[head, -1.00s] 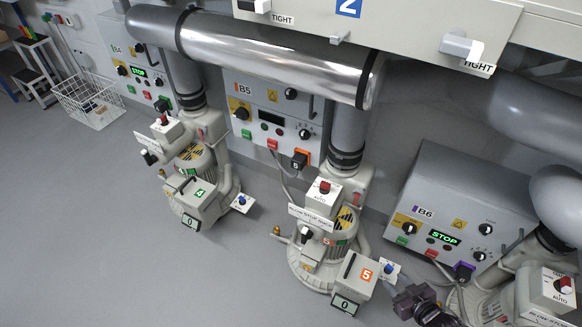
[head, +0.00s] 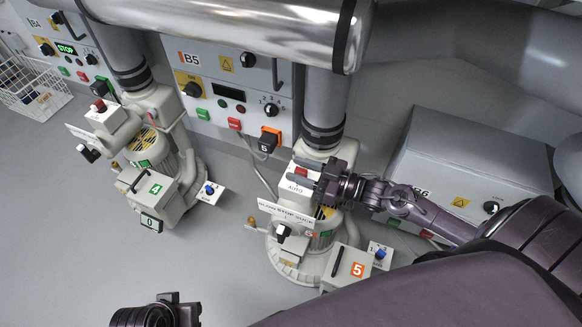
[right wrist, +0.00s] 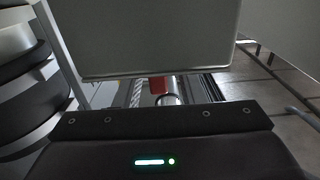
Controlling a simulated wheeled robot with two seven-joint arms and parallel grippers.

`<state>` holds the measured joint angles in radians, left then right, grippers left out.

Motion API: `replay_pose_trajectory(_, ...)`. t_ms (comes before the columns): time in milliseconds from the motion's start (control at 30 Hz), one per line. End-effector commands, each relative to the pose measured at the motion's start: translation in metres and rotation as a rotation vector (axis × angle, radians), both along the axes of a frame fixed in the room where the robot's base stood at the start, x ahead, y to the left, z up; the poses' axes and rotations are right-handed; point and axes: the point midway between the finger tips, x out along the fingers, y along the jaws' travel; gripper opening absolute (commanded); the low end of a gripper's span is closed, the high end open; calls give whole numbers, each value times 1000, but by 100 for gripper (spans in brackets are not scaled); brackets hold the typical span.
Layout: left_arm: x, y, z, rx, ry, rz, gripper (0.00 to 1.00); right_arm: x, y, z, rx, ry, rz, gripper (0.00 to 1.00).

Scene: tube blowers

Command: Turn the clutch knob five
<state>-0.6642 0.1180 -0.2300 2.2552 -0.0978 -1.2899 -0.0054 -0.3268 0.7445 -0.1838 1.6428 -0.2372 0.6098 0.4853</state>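The unit marked 5 (head: 357,269) is a pale machine below panel B5. On top it has a box labelled AUTO with a red knob (head: 301,171). A black lever (head: 283,231) sits at its BLOW STOP SUCK plate, and a blue knob (head: 380,254) on a small plate at its right. I cannot read the word clutch on any. My right gripper (head: 326,184) is at the right side of the AUTO box, close to the red knob; contact cannot be told. A red piece (right wrist: 158,85) shows beyond the dark gripper bar in the right wrist view. My left gripper (head: 172,307) is low, away from the machines.
Panel B5 (head: 222,75) stands behind, with switches and a black plug. Unit 4 (head: 155,187) is at the left, panel B6 (head: 465,160) at the right. A thick grey pipe rises behind unit 5.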

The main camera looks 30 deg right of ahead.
Motion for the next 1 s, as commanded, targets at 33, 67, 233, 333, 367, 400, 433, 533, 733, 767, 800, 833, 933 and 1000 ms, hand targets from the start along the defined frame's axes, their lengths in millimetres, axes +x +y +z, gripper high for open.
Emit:
replay_pose_trajectory(33,0,-2,-2,-5,-8,-3,36,6,5,-1,2,-2,-1,36)
replay_pose_trajectory(67,1,-3,-2,-7,-12,-4,36,9,7,-1,1,-1,-1,36)
replay_pose_trajectory(233,2,-6,-2,-16,-27,-10,36,17,15,-1,-1,1,-1,36)
replay_pose_trajectory(333,2,-6,-2,-17,-29,-10,36,18,16,-1,-1,1,-1,36)
replay_pose_trajectory(367,2,-6,-2,-17,-29,-11,36,18,16,-1,-1,1,-1,36)
replay_pose_trajectory(400,2,-6,-2,-18,-29,-11,36,18,16,-1,-1,1,-1,36)
replay_pose_trajectory(433,2,-6,-2,-18,-29,-11,36,18,16,-1,-1,1,-1,36)
replay_pose_trajectory(533,2,-6,-2,-18,-29,-11,36,18,16,-1,-1,1,-1,32)
replay_pose_trajectory(733,2,-6,-2,-18,-29,-11,36,18,16,-1,-1,1,-1,6)
replay_pose_trajectory(767,2,-6,-2,-18,-29,-11,36,18,16,-1,-1,1,-1,2)
replay_pose_trajectory(800,2,-6,-2,-18,-29,-11,36,18,16,-1,-1,1,-1,0)
replay_pose_trajectory(833,2,-6,-2,-18,-30,-11,36,18,16,-1,-1,1,-1,0)
replay_pose_trajectory(933,2,-6,-2,-18,-30,-11,36,18,16,-1,-1,1,0,0)
replay_pose_trajectory(1000,2,-6,-2,-19,-31,-11,36,18,16,-1,-1,1,5,0)
